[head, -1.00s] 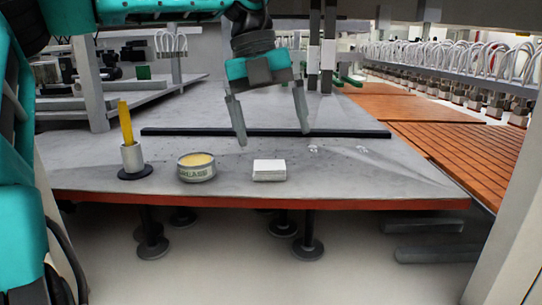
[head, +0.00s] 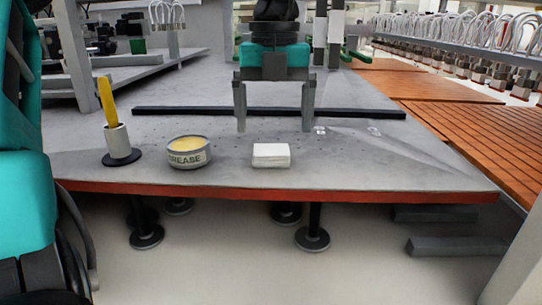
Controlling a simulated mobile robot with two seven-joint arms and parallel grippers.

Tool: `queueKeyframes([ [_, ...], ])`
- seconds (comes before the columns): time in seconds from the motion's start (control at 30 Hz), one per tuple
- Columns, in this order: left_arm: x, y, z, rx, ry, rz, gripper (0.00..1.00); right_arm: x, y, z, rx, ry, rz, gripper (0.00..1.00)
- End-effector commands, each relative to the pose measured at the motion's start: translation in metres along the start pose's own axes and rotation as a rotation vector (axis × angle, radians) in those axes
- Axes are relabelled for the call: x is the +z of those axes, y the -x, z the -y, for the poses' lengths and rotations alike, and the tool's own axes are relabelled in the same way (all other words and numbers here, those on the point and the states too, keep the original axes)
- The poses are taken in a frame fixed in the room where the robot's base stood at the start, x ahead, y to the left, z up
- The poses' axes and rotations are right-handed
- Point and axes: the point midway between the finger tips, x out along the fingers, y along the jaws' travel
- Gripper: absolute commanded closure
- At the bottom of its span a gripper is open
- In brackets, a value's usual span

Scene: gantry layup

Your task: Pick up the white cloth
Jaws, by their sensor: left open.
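The white cloth (head: 271,155) is a small folded stack lying flat on the grey table (head: 370,170), near its front edge. My left gripper (head: 273,126) hangs pointing down just behind and above the cloth in the head view. Its two fingers are wide apart with nothing between them, one to each side of the cloth in the picture. It appears apart from the cloth. My right gripper does not show.
A grease tin (head: 189,153) stands left of the cloth. Further left, a yellow-handled tool (head: 108,102) stands in a grey holder (head: 119,142) on a dark base. A dark bar (head: 365,114) crosses the table behind. The table is clear right of the cloth.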

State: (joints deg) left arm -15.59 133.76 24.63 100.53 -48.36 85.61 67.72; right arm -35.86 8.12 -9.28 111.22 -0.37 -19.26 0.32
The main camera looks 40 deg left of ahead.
Motion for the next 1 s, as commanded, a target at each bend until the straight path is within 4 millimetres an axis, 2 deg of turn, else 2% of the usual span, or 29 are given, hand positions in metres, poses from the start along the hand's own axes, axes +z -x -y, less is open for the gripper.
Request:
queueKeyframes([
  [0.33,0.002,-0.045,-0.005,0.000,0.001,-0.004,0.04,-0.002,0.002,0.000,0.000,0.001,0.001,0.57],
  [0.67,0.002,-0.052,-0.005,-0.001,0.002,0.001,0.04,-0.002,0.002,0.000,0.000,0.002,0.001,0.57],
  [1.0,0.002,-0.052,-0.005,-0.002,0.002,0.000,0.37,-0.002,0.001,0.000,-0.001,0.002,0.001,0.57],
])
